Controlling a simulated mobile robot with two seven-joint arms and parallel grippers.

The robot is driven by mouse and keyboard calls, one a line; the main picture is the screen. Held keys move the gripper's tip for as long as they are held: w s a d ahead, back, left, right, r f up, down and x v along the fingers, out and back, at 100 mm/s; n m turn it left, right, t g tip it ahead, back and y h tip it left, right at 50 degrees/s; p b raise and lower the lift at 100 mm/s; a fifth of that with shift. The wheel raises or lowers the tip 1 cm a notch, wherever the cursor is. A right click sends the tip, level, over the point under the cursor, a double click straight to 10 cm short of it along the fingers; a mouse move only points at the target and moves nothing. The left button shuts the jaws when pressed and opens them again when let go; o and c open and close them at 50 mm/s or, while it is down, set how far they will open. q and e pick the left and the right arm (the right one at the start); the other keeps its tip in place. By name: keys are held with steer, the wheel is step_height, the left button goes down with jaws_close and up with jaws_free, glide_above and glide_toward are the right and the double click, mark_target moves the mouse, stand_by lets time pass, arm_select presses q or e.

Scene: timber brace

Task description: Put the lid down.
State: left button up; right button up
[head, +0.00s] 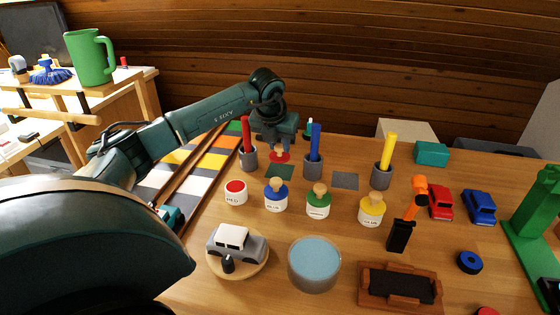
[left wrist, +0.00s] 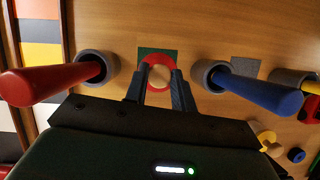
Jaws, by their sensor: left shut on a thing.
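My left gripper (head: 279,147) is shut on the wooden knob of the red lid (head: 280,157). In the left wrist view the red lid (left wrist: 158,60) shows as a red disc around the pale knob (left wrist: 158,77), between the fingertips (left wrist: 159,82). The lid is over or at a dark green square (head: 278,171) on the table, between the holders with the red and blue sticks. I cannot tell whether it touches the square. The red paint jar (head: 235,192) stands open in front. My right gripper is not in view.
The red stick (head: 246,134) and blue stick (head: 315,142) stand upright on either side of the gripper. Lidded blue (head: 276,197), green (head: 318,204) and yellow (head: 371,210) jars stand in front. A bare grey square (head: 345,180) lies to the right.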

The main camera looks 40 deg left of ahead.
mark_target(278, 150)
arm_select(q)
steer(key=shift+f, duration=2.3)
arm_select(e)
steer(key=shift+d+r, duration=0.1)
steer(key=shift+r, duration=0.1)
arm_select(q)
steer(key=o, duration=1)
steer(key=shift+c, duration=0.2)
steer(key=shift+r, duration=0.4)
steer(key=v, duration=1.1)
steer(key=shift+d+p, duration=0.15)
steer(key=shift+p, duration=0.15)
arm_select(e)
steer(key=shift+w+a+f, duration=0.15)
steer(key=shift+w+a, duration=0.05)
arm_select(q)
steer(key=shift+s, duration=0.15)
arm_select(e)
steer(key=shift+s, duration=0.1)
